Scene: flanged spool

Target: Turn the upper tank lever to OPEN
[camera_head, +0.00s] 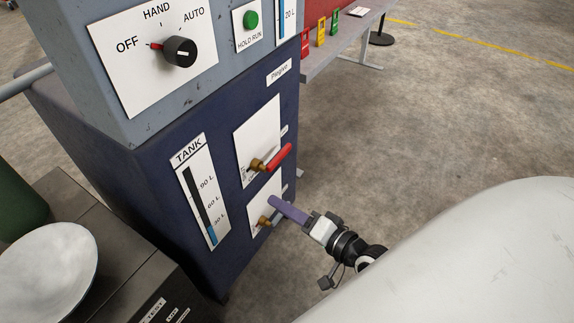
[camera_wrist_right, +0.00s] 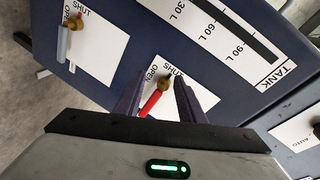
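The upper tank lever (camera_head: 278,157) has a red handle on a brass stem, on a white plate of the dark blue cabinet. Its handle points up and right in the head view. My right gripper (camera_head: 273,203) is below and in front of it, pointing at the cabinet. In the right wrist view the red handle (camera_wrist_right: 151,102) shows between the two spread fingers, with no clear contact. OPEN and SHUT are printed by its stem. The lower lever (camera_head: 265,221) is partly hidden by my gripper; its grey handle (camera_wrist_right: 63,43) shows in the wrist view. My left gripper is out of view.
A TANK gauge (camera_head: 200,195) is left of the levers. A rotary OFF/HAND/AUTO knob (camera_head: 180,52) and a green button (camera_head: 251,20) are on the grey box above. A dark unit (camera_head: 95,240) stands at lower left. The floor right of the cabinet is open.

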